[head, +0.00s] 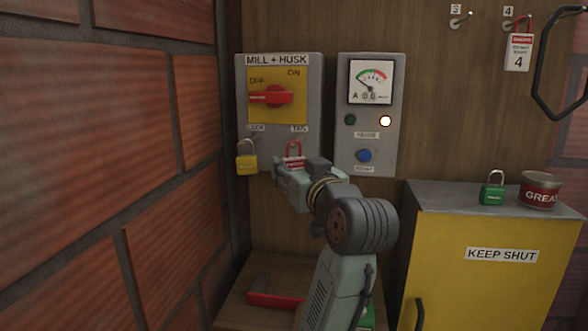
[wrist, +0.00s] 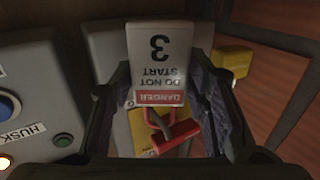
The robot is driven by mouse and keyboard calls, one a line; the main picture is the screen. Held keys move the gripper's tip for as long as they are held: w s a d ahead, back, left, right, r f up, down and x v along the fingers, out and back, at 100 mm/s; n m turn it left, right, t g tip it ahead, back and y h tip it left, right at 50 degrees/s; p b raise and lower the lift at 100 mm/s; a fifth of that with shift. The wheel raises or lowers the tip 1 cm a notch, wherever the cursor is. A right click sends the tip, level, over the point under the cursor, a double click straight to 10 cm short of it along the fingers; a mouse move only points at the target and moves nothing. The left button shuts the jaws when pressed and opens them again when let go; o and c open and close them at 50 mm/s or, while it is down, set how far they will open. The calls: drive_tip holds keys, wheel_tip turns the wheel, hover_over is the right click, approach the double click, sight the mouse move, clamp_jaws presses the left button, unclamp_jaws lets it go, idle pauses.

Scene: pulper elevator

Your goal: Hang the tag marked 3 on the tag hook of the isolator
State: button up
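The tag marked 3 (wrist: 158,62) appears upside down in the wrist view, white with a red DANGER band. My gripper (wrist: 160,85) has a finger along each side edge of it and looks shut on it. In the head view my gripper (head: 294,172) is just below the TAG label of the isolator (head: 313,100), hiding most of the tag. The tag's red loop (head: 293,148) is at the tag hook; whether it is around the hook cannot be told. The isolator's red handle (head: 271,96) points to OFF.
A yellow padlock (head: 247,162) hangs under the LOCK label, close left of my gripper. A meter box (head: 369,125) is close right. The tag marked 4 (head: 518,52) hangs upper right. A yellow cabinet (head: 480,290) carries a green padlock (head: 492,193) and a grease tin (head: 540,190).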

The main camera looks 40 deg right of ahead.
drive_tip(key=o, duration=0.3)
drive_tip(key=shift+o, duration=0.2)
drive_tip(key=v, duration=1.2)
